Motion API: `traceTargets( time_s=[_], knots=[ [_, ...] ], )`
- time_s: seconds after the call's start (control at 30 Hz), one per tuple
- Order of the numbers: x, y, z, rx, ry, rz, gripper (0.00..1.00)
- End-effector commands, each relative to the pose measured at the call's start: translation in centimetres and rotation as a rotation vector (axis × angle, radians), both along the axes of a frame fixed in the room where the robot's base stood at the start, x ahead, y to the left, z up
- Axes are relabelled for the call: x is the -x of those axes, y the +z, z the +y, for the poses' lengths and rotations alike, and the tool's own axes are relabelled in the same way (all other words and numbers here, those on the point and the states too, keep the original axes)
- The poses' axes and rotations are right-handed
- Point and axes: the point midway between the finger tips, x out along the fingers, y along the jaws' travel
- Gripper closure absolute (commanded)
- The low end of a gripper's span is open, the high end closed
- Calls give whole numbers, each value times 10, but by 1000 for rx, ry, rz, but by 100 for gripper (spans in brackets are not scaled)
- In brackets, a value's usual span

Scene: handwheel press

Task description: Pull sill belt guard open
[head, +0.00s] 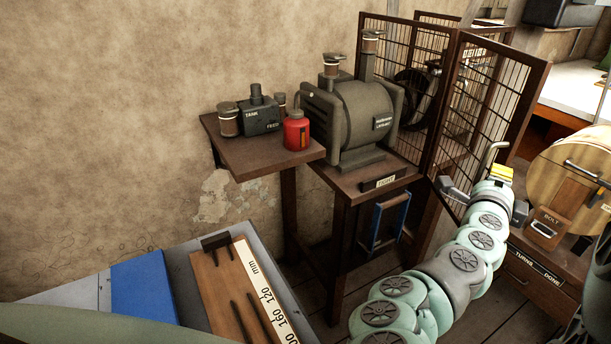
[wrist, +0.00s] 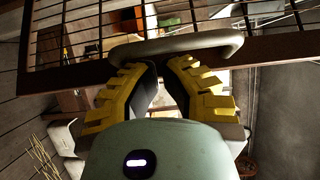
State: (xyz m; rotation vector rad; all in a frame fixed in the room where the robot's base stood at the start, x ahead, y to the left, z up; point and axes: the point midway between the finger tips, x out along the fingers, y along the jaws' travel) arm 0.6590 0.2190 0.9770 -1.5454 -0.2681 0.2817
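The belt guard (head: 489,90) is a brown-framed wire mesh panel right of the dark machine in the head view. Its frame bar (wrist: 275,45) and mesh cross the top of the wrist view. A grey bent handle (head: 490,157) stands out from its lower right side. The handle (wrist: 190,46) also crosses the wrist view just beyond the fingertips. My gripper (head: 488,185) is at the guard's lower right, close to the handle. Its yellow fingers (wrist: 158,72) are apart with a gap between the tips. Whether they touch the handle is unclear.
The dark machine (head: 362,115) stands on a wooden stand left of the guard. A red canister (head: 297,131) sits on a side shelf. A bench with a ruler (head: 262,292) is front left.

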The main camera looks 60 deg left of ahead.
Motion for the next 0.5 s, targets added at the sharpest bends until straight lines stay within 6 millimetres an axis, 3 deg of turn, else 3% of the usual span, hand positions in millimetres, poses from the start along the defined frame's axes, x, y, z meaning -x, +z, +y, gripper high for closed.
traceTargets(
  time_s=[0.23,0.5],
  knots=[
    [11,0,-2,-1,1,0,100],
    [43,-1,-13,1,4,3,100]
  ],
)
